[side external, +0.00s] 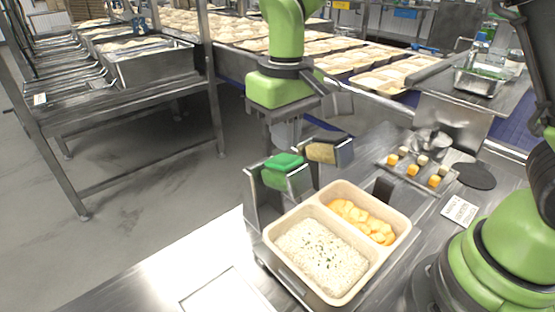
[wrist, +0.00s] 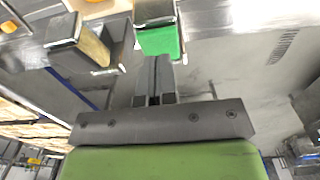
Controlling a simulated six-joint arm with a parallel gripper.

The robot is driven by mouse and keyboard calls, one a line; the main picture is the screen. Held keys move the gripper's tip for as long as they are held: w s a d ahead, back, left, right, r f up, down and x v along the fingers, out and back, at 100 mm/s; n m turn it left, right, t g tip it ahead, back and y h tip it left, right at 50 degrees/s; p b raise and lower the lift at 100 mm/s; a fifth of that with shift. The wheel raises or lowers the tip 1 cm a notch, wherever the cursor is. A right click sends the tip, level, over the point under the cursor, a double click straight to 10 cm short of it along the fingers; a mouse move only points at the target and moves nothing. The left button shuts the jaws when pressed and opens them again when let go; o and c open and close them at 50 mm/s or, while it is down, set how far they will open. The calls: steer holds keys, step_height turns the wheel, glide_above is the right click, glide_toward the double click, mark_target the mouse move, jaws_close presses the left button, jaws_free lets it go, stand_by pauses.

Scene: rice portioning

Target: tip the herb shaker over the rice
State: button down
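The herb shaker (side external: 284,162), with a green top, stands in a metal holder at the left of the two-part tray (side external: 263,238). White rice (side external: 318,258) with dark green flecks on it fills the tray's front compartment.
A second, tan-faced container (side external: 326,150) stands beside the shaker, and also shows in the wrist view (wrist: 92,45). Orange pieces (side external: 361,221) fill the tray's other compartment. A small tray of cubes (side external: 405,180) lies to the right. A conveyor with filled trays (side external: 390,75) runs behind.

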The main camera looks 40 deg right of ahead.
mark_target(292, 161)
steer(key=shift+f, duration=0.1)
stand_by(0.3)
steer(key=shift+f, duration=0.95)
steer(key=shift+s+f, duration=0.3)
steer(key=shift+f, duration=0.45)
steer(key=shift+s+f, duration=0.3)
steer(key=shift+f, duration=0.4)
steer(key=shift+s+f, duration=0.3)
steer(key=shift+f, duration=0.45)
steer(key=shift+r, duration=0.1)
steer(key=shift+w+r, duration=0.3)
steer(key=shift+r, duration=0.7)
steer(key=shift+w+r, duration=0.3)
steer(key=shift+r, duration=0.75)
steer(key=shift+w+r, duration=0.3)
steer(key=shift+r, duration=0.8)
